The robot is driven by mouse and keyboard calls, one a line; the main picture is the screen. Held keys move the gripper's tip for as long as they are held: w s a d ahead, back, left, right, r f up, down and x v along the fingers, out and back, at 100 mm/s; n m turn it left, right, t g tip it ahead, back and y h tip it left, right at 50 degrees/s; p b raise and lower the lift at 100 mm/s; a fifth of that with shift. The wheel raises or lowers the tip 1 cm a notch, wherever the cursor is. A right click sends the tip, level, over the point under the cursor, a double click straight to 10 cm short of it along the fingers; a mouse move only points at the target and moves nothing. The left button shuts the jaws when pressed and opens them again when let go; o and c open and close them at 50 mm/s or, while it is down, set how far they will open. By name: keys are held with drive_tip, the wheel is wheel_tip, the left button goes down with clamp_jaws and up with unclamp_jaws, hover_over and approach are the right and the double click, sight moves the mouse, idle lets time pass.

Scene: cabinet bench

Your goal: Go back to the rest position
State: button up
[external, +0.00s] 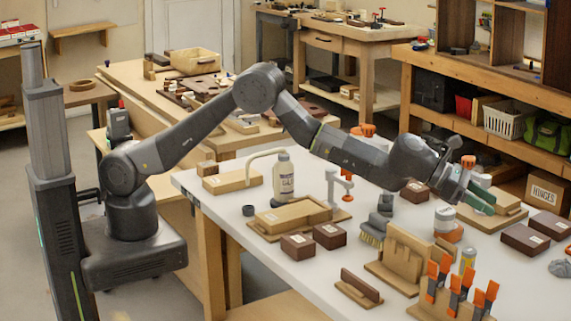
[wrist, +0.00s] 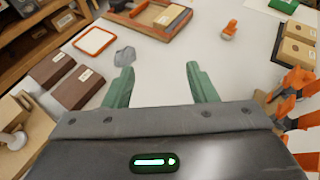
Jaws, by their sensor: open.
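My gripper (external: 480,198) is at the end of my outstretched arm, above the right part of the white bench (external: 225,205). Its two green fingers are apart in the wrist view (wrist: 156,88), with only bare white bench top between them. It is open and holds nothing. My arm reaches from the column at the left across the bench.
Dark brown boxes (external: 525,238) and a grey lump (external: 560,268) lie near the gripper. Orange-handled tools (external: 460,285) stand in a rack at the front right. A glue bottle (external: 283,178) and a wooden tray (external: 292,215) stand under the arm. Shelving (external: 480,85) lines the back right.

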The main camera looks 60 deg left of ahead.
drive_tip(key=w+a+n+t+y, duration=0.1)
drive_tip(key=a+n+t+y, duration=0.3)
drive_tip(key=a, duration=0.2)
wheel_tip(320, 180, down, 7)
drive_tip(key=b, duration=0.2)
drive_tip(key=shift+r, duration=0.2)
idle(1.0)
